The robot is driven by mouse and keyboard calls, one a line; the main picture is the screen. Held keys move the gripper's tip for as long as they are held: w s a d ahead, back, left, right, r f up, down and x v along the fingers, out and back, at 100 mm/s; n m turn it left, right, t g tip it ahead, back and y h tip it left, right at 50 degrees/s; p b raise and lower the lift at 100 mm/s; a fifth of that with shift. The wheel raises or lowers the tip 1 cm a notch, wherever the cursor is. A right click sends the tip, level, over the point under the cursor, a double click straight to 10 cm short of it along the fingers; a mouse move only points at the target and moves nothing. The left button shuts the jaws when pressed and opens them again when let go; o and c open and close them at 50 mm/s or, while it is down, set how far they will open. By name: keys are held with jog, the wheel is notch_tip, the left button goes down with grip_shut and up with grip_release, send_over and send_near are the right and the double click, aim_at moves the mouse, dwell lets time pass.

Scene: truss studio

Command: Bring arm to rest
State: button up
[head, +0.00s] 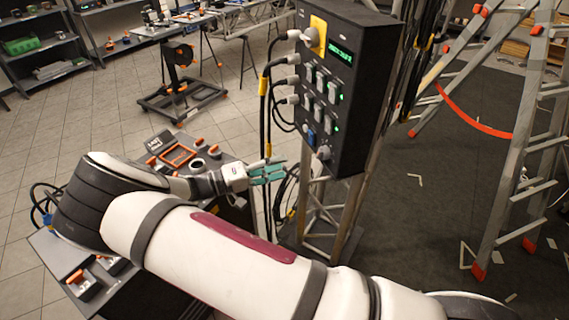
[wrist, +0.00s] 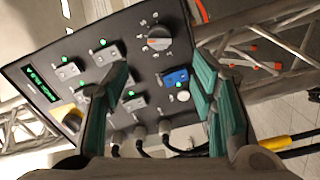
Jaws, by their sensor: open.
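My arm reaches across the head view from the lower right to the left and bends back toward the middle. My gripper (head: 266,172) is at its end, left of the black control panel (head: 345,75) and apart from it. In the wrist view my gripper (wrist: 160,100) shows two green-padded fingers spread apart with nothing between them. The same panel (wrist: 95,60) fills the view beyond the fingers, with lit green lamps, switches, a round knob (wrist: 158,38) and a blue switch (wrist: 175,77).
Black cables (head: 264,110) hang from the panel beside my gripper. A bench (head: 60,255) with orange-trimmed devices lies under my arm. A ladder (head: 520,150) stands at right. A wheeled stand (head: 182,95) and shelves (head: 45,50) are at the back left, with open tiled floor between.

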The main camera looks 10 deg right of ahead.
dwell(0.4)
jog(key=s+d+r+g+y, duration=0.5)
jog(key=s+d+r+y, duration=0.35)
jog(key=r+y, duration=0.3)
jog(key=s+r+n+t+y, duration=0.2)
jog(key=s+r+t+y, duration=0.4)
jog(key=s+r, duration=0.9)
jog(key=shift+s+t, duration=0.9)
jog(key=shift+s, duration=1.05)
